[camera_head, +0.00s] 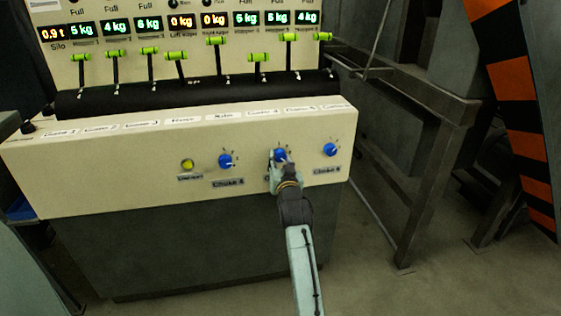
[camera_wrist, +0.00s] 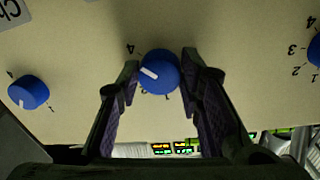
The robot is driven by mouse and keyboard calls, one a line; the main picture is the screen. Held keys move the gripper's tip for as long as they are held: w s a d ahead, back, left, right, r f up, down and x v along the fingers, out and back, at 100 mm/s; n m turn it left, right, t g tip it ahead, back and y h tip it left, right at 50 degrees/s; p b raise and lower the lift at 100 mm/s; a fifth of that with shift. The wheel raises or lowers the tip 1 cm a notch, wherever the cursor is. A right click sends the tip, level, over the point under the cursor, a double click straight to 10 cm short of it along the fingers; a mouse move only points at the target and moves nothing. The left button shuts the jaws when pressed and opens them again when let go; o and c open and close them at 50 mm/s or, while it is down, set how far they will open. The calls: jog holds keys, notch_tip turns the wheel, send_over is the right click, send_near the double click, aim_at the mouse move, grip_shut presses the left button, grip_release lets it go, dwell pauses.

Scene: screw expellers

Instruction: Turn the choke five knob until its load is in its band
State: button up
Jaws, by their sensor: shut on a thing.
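The choke five knob (camera_wrist: 163,74) is blue with a white pointer line and sits between the two fingers of my gripper (camera_wrist: 160,78) in the wrist view. The fingers are shut on its sides. The pointer aims left and slightly up, towards the side of the printed 4; part of the scale is hidden by the left finger. In the head view the knob (camera_head: 280,154) shows above my gripper (camera_head: 283,162), between the Choke 4 and Choke 6 knobs. Its name label is mostly covered by my gripper. I cannot make out a load reading for this choke.
The Choke 4 knob (camera_head: 225,161), Choke 6 knob (camera_head: 330,149) and a yellow button (camera_head: 187,165) share the cream panel (camera_head: 110,178). Above are green-tipped levers (camera_head: 258,58) and lit kg displays (camera_head: 181,22). A metal frame (camera_head: 425,180) stands at right. Floor is clear in front.

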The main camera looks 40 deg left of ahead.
jog(key=c, duration=0.5)
jog(key=shift+n+b, duration=0.3)
jog(key=n+b, duration=0.1)
jog(key=n, duration=0.2)
jog(key=shift+w+f+b, duration=0.1)
jog(key=shift+f+b, duration=0.05)
jog(key=shift+b, duration=0.25)
jog(key=n+b, duration=0.2)
jog(key=n, duration=0.2)
jog(key=shift+d+n, duration=0.1)
jog(key=shift+n, duration=0.2)
jog(key=n+y+b, duration=0.1)
jog(key=n+b, duration=0.1)
jog(key=n, duration=0.3)
jog(key=shift+w+n+b, duration=0.1)
jog(key=shift+n+b, duration=0.2)
jog(key=shift+n, duration=0.1)
jog(key=n+b, duration=0.1)
jog(key=n, duration=0.3)
jog(key=shift+n, duration=0.3)
jog(key=shift+g, duration=0.3)
